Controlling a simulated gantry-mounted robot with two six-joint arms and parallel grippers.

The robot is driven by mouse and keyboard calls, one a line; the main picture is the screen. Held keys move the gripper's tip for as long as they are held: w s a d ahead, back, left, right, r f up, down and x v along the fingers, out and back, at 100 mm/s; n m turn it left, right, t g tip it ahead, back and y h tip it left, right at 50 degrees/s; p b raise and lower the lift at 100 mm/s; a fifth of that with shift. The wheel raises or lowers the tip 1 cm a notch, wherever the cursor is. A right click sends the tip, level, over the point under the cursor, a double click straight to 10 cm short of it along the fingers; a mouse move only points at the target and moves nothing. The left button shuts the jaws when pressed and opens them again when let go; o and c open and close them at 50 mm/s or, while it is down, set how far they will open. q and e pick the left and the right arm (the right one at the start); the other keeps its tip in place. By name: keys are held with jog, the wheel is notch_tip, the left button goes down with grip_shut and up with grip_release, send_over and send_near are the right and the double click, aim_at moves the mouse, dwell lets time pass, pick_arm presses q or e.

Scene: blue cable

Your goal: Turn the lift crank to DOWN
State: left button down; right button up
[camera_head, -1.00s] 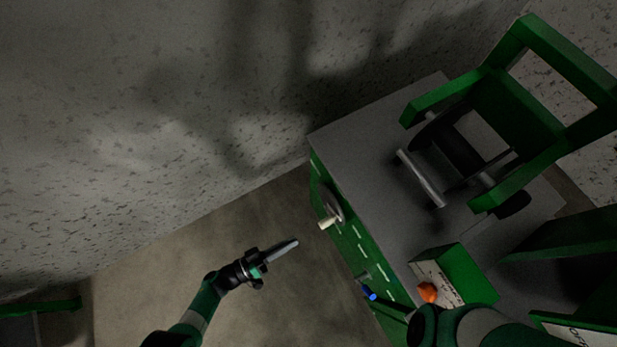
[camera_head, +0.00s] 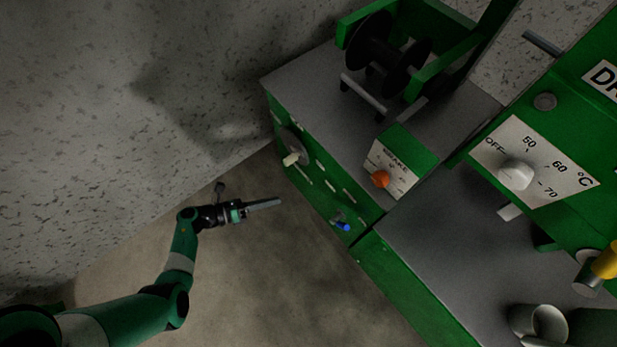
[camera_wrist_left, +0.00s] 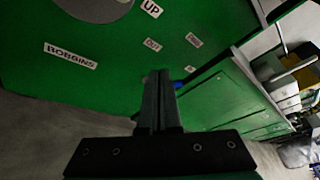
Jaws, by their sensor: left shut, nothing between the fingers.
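The crank is a grey disc (camera_head: 298,143) with a cream handle (camera_head: 290,159) on the green side panel of the cabinet. In the left wrist view part of a grey disc (camera_wrist_left: 98,6) shows at the top, beside an UP label (camera_wrist_left: 151,8); no DOWN label can be read. My left gripper (camera_head: 279,202) is shut and empty, below the crank handle and apart from it. Its closed fingers (camera_wrist_left: 159,75) point toward the green panel in the left wrist view. My right gripper is not in view.
A blue-tipped lever (camera_head: 343,227) sticks out of the panel lower right of the crank. An orange knob (camera_head: 380,179) sits on the brake box. A black spool (camera_head: 375,42) stands on the grey top. A white temperature dial (camera_head: 516,174) is at right. The floor around my left arm is clear.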

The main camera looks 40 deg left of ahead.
pick_arm(q)
jog(key=w+a+y, duration=0.1)
jog(key=a, duration=0.4)
jog(key=b+x, duration=0.5)
jog(key=x, duration=0.4)
jog(key=shift+n+t, duration=0.4)
jog(key=a+r, duration=0.1)
jog(key=w+a+r, duration=0.1)
jog(key=r, duration=0.1)
jog(key=shift+a+r, duration=0.1)
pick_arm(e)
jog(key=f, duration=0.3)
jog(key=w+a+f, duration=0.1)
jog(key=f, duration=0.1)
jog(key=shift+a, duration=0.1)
pick_arm(q)
jog(key=shift+p, duration=0.3)
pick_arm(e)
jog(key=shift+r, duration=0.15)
